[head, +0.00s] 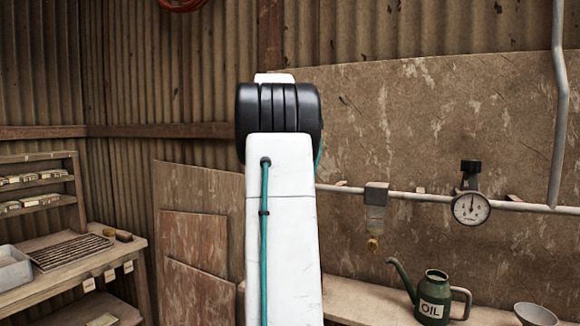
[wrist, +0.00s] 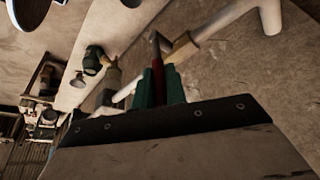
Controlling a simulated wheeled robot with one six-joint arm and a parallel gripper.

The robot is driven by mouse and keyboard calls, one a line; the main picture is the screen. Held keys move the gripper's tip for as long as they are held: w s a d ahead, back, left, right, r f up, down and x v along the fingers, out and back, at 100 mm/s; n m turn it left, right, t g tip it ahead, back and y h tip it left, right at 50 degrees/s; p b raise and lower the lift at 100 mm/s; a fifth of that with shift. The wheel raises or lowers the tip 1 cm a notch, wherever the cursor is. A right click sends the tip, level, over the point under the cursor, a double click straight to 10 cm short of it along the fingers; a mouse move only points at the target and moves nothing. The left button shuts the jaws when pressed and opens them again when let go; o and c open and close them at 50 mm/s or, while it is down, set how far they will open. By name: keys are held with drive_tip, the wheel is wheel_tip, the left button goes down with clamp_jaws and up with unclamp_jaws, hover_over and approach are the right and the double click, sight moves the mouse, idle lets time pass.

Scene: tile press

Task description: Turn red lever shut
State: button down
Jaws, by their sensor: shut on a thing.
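In the wrist view my gripper (wrist: 160,76) has its two green fingers closed on the red lever (wrist: 156,48), which stands between them. The lever's red end shows past the fingertips, beside a pale brass-coloured fitting (wrist: 184,49) on the white pipe (wrist: 238,15). In the head view my own white arm covers the middle, so neither my gripper nor the lever shows there.
In the head view a pipe (head: 525,207) runs along the wall with a gauge (head: 471,208) and a small filter bowl (head: 375,222). A green oil can (head: 434,297) and a bowl (head: 536,314) sit on the bench below. A shelf bench (head: 125,247) stands left.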

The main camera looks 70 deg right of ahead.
drive_tip(key=shift+f, duration=0.1)
idle(0.3)
drive_tip(key=c, duration=1.4)
unclamp_jaws()
drive_tip(key=shift+w, duration=0.1)
drive_tip(key=shift+c, duration=0.2)
drive_tip(key=v, duration=0.7)
drive_tip(key=shift+w+r, duration=0.15)
drive_tip(key=shift+r, duration=0.2)
drive_tip(key=shift+a, duration=0.1)
